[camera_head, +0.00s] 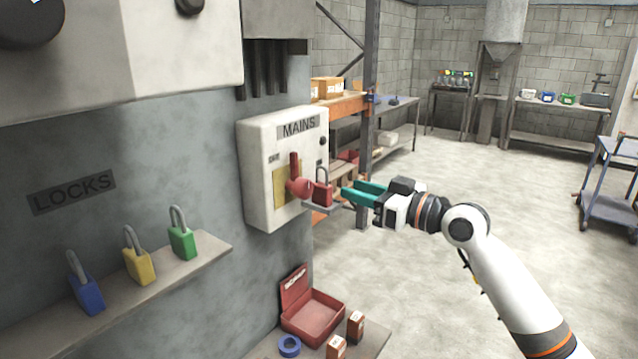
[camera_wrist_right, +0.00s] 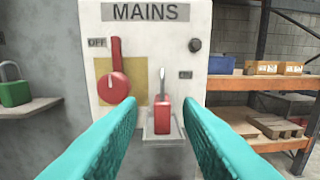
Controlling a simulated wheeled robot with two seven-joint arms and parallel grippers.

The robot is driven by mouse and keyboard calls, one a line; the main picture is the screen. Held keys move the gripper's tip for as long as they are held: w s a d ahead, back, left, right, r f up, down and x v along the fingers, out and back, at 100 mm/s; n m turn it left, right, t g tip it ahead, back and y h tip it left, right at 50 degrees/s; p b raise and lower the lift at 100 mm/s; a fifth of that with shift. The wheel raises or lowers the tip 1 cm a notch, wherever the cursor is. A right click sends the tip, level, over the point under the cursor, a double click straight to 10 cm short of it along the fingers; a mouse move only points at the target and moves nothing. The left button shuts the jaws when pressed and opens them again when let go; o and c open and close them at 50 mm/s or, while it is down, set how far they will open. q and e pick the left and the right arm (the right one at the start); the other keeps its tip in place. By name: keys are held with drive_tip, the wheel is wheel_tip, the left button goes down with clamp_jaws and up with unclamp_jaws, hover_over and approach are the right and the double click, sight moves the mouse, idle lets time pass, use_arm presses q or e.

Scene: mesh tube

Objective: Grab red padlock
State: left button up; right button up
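The red padlock (camera_head: 322,192) stands upright on a small grey ledge (camera_head: 322,207) on the front of the white MAINS box (camera_head: 262,200). In the right wrist view the red padlock (camera_wrist_right: 162,112) is centred between the fingers and beyond their tips, its shackle up. My right gripper (camera_head: 362,193) is open, with teal fingers spread, level with the padlock and a short way to its right. Nothing is between the fingers (camera_wrist_right: 162,125). My left gripper is not in view.
A red switch handle (camera_head: 297,180) sits just left of the padlock, on a yellow plate. Blue (camera_head: 87,292), yellow (camera_head: 139,264) and green (camera_head: 182,240) padlocks stand on the LOCKS shelf (camera_head: 190,268). A red open box (camera_head: 312,318) lies below.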

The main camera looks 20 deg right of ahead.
sight(322, 184)
drive_tip(key=p+x, duration=0.1)
drive_tip(key=x, duration=0.3)
drive_tip(key=shift+w, duration=0.25)
drive_tip(key=w+a+p, duration=0.1)
drive_tip(key=w+a+r+p, duration=0.1)
drive_tip(key=w+p, duration=0.1)
drive_tip(key=shift+w+a, duration=0.2)
drive_tip(key=shift+w, duration=0.05)
drive_tip(key=shift+w+a+f, duration=0.1)
drive_tip(key=shift+w+a, duration=0.15)
drive_tip(key=shift+w, duration=0.15)
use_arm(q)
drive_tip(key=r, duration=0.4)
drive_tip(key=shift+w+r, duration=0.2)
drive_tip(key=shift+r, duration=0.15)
use_arm(e)
drive_tip(key=shift+d, duration=0.1)
drive_tip(key=shift+c, duration=0.2)
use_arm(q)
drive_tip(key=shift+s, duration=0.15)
use_arm(e)
clamp_jaws()
